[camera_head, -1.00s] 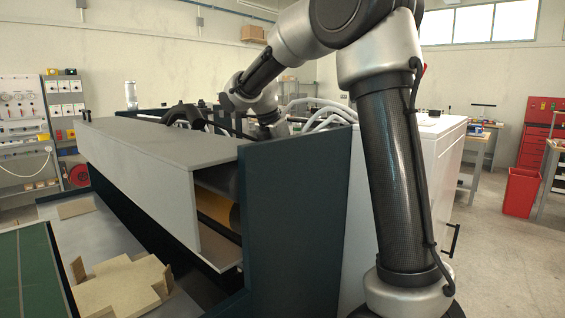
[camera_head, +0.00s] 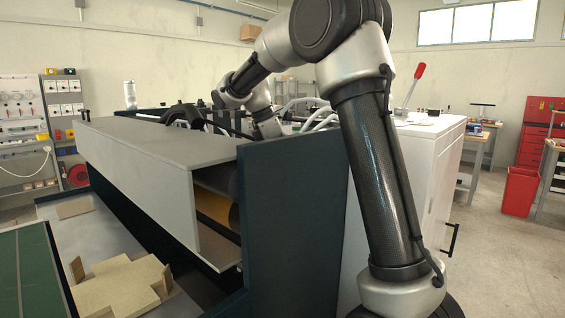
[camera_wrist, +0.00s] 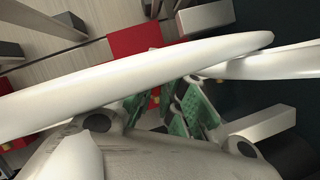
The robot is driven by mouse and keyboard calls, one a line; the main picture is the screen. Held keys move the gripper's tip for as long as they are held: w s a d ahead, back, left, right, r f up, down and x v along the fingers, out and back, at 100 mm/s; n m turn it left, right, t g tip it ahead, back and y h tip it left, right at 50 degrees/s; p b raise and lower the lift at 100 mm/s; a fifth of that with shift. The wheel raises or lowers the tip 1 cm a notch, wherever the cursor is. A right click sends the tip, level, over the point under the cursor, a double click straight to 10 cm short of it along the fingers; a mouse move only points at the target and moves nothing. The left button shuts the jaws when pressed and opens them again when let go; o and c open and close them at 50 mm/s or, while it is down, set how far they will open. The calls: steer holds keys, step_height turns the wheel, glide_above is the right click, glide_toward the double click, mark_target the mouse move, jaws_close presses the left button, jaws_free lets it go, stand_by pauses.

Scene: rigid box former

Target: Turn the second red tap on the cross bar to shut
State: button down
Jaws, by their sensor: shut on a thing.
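In the wrist view my gripper (camera_wrist: 172,108) has green finger pads and is closed on a small red tap (camera_wrist: 154,97), which shows only in part between the fingers. A larger red block (camera_wrist: 136,40) shows beyond, behind a white hose (camera_wrist: 120,82) that crosses the picture in front of the fingers. I cannot tell which tap in the row is held, or its angle.
White hoses (camera_head: 322,112) run close to my wrist. A red-handled lever (camera_head: 418,72) stands on a white cabinet (camera_head: 425,135) at right. A cardboard blank (camera_head: 120,285) lies at lower left.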

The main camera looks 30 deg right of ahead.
steer(key=m+g, duration=0.1)
steer(key=m, duration=0.1)
steer(key=m+g, duration=0.1)
steer(key=m, duration=0.2)
steer(key=shift+s+a+m+y, duration=0.1)
steer(key=shift+s+m+y, duration=0.1)
steer(key=shift+m+y, duration=0.15)
steer(key=m, duration=0.1)
steer(key=m+y, duration=0.1)
steer(key=m, duration=0.1)
steer(key=m+g+y, duration=0.1)
steer(key=m, duration=0.1)
steer(key=shift+s+a+m, duration=0.2)
steer(key=shift+a+m, duration=0.05)
steer(key=shift+m, duration=0.3)
steer(key=c, duration=1.5)
jaws_free()
steer(key=shift+c, duration=0.2)
steer(key=v, duration=0.7)
steer(key=shift+w+r, duration=0.15)
steer(key=shift+r, duration=0.1)
